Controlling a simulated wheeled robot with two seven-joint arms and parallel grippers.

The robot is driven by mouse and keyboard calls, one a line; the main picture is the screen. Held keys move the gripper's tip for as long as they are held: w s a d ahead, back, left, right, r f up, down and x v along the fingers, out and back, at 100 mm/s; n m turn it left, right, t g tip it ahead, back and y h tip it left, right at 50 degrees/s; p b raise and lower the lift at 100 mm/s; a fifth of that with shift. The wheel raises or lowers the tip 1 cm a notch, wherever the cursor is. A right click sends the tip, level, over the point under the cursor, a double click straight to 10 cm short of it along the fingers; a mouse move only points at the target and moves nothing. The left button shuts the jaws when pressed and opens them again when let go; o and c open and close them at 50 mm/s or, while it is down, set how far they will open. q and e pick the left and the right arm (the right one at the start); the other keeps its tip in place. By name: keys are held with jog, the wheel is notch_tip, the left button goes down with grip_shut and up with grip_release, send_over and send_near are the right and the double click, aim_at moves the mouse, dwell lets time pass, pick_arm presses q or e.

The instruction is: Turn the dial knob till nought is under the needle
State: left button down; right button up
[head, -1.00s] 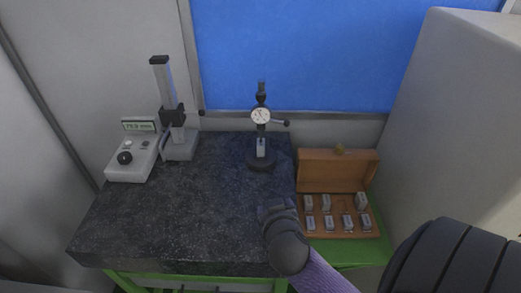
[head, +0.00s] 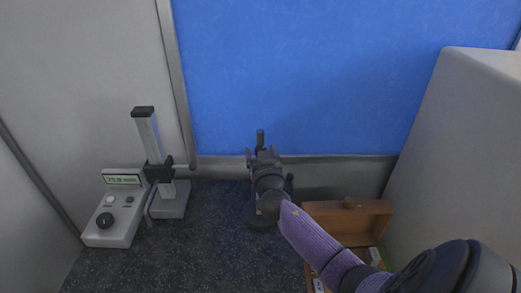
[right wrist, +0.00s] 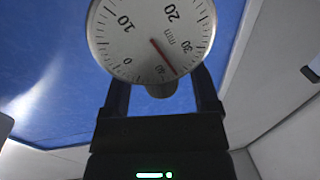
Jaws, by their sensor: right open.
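The round white dial (right wrist: 140,35) fills the top of the right wrist view, marked in mm. Its red needle (right wrist: 165,58) points to the lower right, between 30 and the mark that looks like 40. The zero sits at the lower left, away from the needle. A grey rounded part (right wrist: 161,90) shows below the dial's rim. My right gripper (head: 262,155) is open in front of the dial stand (head: 261,138) and hides the dial in the head view. Its fingers (right wrist: 161,88) stand on both sides of the dial's lower part; contact cannot be told. My left gripper is not in view.
A grey box (head: 120,226) with a black knob (head: 104,220) and a small display stands at the left, beside a column stand (head: 150,140). An open wooden case (head: 355,220) lies at the right, partly hidden by my arm. The dark slab (head: 205,250) is clear in front.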

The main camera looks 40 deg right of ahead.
jog(key=shift+w+d+r, duration=0.1)
jog(key=shift+w, duration=0.15)
grip_shut()
jog(key=shift+n, duration=0.3)
